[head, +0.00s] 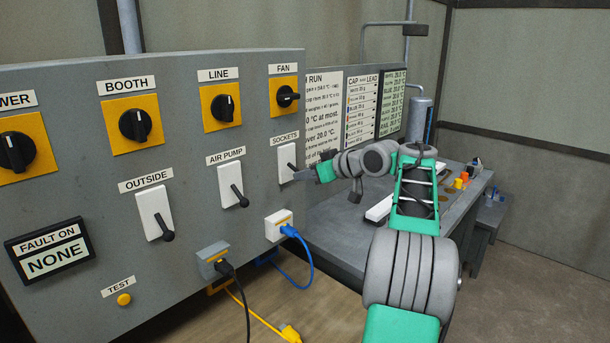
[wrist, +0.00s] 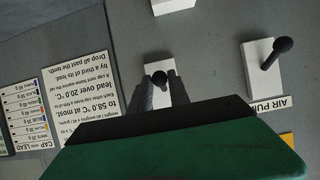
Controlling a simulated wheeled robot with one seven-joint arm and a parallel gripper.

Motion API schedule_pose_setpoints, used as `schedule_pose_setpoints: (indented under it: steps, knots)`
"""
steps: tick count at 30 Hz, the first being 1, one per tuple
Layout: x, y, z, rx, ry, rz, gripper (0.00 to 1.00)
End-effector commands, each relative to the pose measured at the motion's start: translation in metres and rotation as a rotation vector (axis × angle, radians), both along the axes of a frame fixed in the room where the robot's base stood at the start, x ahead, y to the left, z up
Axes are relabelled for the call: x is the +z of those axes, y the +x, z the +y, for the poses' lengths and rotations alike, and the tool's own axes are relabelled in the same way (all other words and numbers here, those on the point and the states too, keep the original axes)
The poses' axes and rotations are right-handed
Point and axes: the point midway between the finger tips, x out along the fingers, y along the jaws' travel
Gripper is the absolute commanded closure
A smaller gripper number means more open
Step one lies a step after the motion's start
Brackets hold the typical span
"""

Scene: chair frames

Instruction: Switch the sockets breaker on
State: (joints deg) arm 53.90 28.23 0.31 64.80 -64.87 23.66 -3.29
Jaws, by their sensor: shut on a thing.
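The sockets breaker is a white plate (head: 287,158) with a short dark lever, under the SOCKETS label on the grey panel. My gripper (head: 299,173) reaches it from the right and is shut on the lever. In the wrist view, which is upside down, the lever's dark round end (wrist: 159,77) sits between the two grey fingers of my gripper (wrist: 161,88). The fingers and the viewing angle partly hide the lever, so its exact tilt is hard to tell.
The air pump breaker (head: 232,184) and outside breaker (head: 155,213) have levers pointing down. Rotary knobs, including the fan knob (head: 287,96), line the top. A white socket box (head: 279,225) with a blue plug is below. A bench (head: 340,235) stands right, under the arm.

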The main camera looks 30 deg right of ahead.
Motion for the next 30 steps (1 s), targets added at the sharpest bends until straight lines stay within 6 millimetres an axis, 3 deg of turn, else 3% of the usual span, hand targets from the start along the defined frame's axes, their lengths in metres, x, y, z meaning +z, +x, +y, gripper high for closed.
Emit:
schedule_pose_setpoints:
  steps: [14,25,30]
  knots:
    - [0.02,-0.003,-0.001,-0.001,-0.004,-0.006,1.0]
    - [0.021,-0.003,-0.001,0.0,-0.003,-0.006,1.0]
    - [0.033,-0.003,-0.001,0.0,-0.003,-0.006,1.0]
